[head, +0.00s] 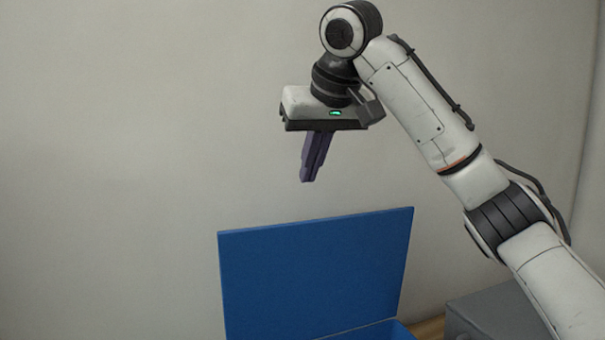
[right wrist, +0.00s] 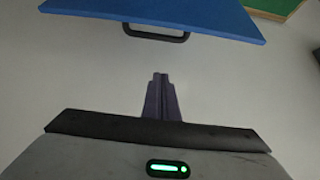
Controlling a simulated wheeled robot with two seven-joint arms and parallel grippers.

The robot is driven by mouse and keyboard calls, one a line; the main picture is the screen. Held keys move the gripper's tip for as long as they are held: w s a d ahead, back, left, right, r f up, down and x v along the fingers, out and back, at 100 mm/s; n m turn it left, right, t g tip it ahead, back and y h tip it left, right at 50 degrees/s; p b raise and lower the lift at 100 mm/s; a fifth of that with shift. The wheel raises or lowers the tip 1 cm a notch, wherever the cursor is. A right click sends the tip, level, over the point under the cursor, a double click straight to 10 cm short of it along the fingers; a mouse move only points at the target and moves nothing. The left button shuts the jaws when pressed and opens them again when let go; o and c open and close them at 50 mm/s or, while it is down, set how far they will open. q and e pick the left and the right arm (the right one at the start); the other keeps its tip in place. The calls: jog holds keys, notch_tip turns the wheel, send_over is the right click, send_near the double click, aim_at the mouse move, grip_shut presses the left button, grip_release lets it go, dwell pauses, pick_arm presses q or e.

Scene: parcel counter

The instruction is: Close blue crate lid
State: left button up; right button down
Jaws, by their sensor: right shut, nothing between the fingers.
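The blue crate lid (head: 312,272) stands open, nearly upright, in the lower middle of the head view. A small part of the blue crate (head: 393,331) shows below it at the bottom edge; the rest is out of frame. My right gripper (head: 307,180) is above the lid's top edge, apart from it, pointing down with its fingers shut and empty. In the right wrist view the lid (right wrist: 170,12) spans the top, with a dark handle (right wrist: 156,34) on its edge. The shut fingertips (right wrist: 160,76) point toward the handle with a gap between. My left gripper is not in view.
A plain pale wall (head: 120,150) stands behind the lid. A grey box (head: 490,315) is at the lower right, beside a strip of wooden surface (head: 428,327). A green thing with a wooden edge (right wrist: 275,6) shows at the top right of the wrist view.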

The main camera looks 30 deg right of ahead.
jog(key=shift+w+d+f, duration=0.1)
jog(key=shift+w+f, duration=0.05)
jog(key=shift+f, duration=1.15)
jog(key=shift+w+a+f, duration=0.1)
jog(key=shift+w+f, duration=0.05)
jog(key=shift+f, duration=1.2)
jog(key=shift+w+d+f, duration=0.1)
jog(key=shift+w+f, duration=0.05)
jog(key=shift+f, duration=1.15)
